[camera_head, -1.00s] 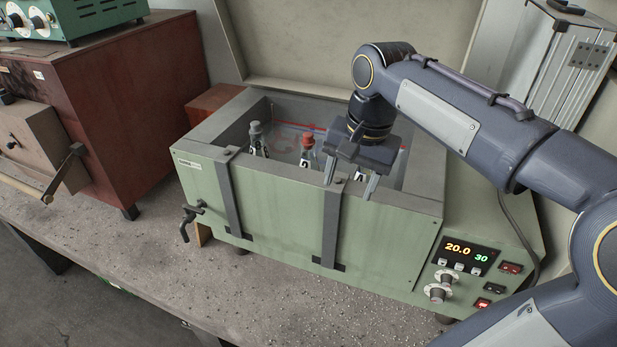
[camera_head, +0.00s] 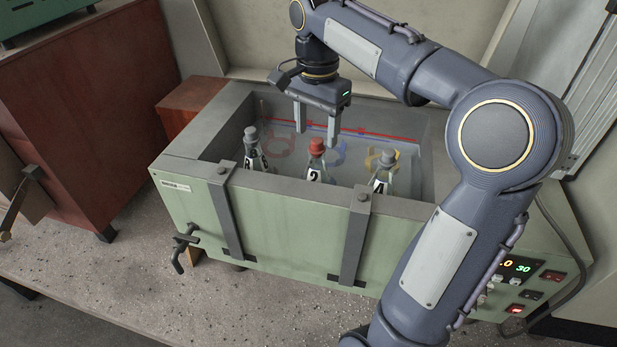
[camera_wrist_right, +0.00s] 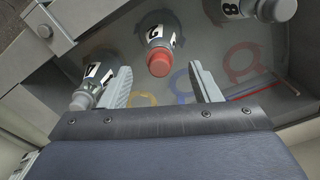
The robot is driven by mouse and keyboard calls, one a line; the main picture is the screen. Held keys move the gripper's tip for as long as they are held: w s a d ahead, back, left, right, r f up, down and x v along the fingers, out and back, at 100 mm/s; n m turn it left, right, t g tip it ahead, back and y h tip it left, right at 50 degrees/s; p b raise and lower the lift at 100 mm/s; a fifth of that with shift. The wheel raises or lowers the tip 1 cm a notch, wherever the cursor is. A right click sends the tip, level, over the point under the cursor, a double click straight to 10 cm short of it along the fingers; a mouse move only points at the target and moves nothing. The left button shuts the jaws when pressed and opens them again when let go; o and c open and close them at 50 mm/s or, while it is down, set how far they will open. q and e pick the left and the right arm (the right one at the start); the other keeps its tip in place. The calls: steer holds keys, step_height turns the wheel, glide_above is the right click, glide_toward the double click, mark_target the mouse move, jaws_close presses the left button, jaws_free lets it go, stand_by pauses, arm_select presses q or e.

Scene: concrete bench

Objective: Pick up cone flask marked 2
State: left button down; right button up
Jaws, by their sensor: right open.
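The cone flask marked 2 (camera_head: 314,174), with a red stopper, stands in the green bath between two other flasks. It also shows in the wrist view (camera_wrist_right: 160,36), its red stopper toward my gripper. My right gripper (camera_head: 316,140) is open and points down into the bath, just behind the red stopper in the head view. In the wrist view the gripper (camera_wrist_right: 162,84) has its two fingers spread to either side of the red stopper, with nothing held. The flask's base is hidden by the bath's front wall. My left gripper is not in view.
A grey-stoppered flask marked 8 (camera_head: 253,158) stands to the left and a flask marked 4 (camera_head: 381,180) to the right, close to one finger in the wrist view. The bath's walls (camera_head: 290,187) and straps (camera_head: 355,235) surround them. Coloured rings mark the bath floor.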

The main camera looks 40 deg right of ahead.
mark_target(317, 140)
step_height(317, 140, down, 6)
steer(key=shift+s+d+f+p, duration=0.1)
steer(key=shift+p, duration=0.2)
steer(key=shift+c, duration=0.5)
jaws_close()
